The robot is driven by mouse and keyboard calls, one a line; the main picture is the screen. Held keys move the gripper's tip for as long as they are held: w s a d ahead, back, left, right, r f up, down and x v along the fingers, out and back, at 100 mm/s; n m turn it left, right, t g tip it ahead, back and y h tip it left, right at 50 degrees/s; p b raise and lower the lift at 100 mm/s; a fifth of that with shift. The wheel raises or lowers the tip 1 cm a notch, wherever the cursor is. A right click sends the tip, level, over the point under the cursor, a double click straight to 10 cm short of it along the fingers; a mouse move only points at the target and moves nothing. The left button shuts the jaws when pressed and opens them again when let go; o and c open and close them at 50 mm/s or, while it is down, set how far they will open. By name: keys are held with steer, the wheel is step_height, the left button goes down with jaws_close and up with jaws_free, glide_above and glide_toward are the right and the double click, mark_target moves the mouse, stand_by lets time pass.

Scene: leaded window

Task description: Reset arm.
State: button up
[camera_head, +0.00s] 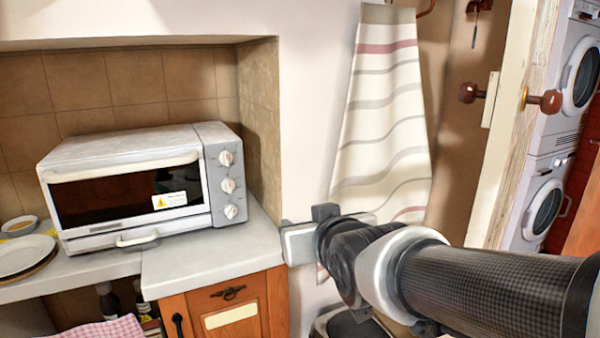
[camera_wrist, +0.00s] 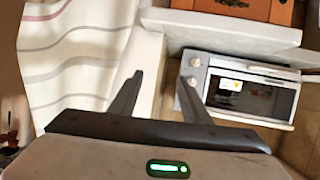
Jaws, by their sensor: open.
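My arm reaches in from the lower right in the head view. My gripper (camera_head: 300,242) is at its end, by the front right corner of the counter, with the hanging towel behind it. The fingers are hard to make out there. In the wrist view the two dark fingers of my gripper (camera_wrist: 161,82) stand apart, with nothing between them. A white toaster oven (camera_head: 130,190) sits on the counter to the left of my gripper. The oven also shows upside down in the wrist view (camera_wrist: 250,97), to the right of the fingers.
The pale counter (camera_head: 210,262) has a wooden drawer front (camera_head: 228,300) below it. A striped towel (camera_head: 382,120) hangs on the wall. Plates (camera_head: 25,254) lie at the far left. An open door with round knobs (camera_head: 545,101) and stacked washing machines (camera_head: 545,208) are at the right.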

steer(key=s+d+f+m+g+h, duration=0.2)
steer(key=s+d+f+g, duration=0.15)
steer(key=s+d, duration=0.45)
steer(key=s+d+f+m+g+h, duration=0.1)
steer(key=s+d+f+g+h, duration=0.25)
steer(key=s, duration=0.65)
step_height(320, 180, up, 26)
steer(key=d+y+p, duration=0.1)
steer(key=y+p, duration=0.1)
steer(key=p, duration=2.4)
steer(key=shift+d+r+g, duration=0.25)
steer(key=shift+d+g, duration=0.05)
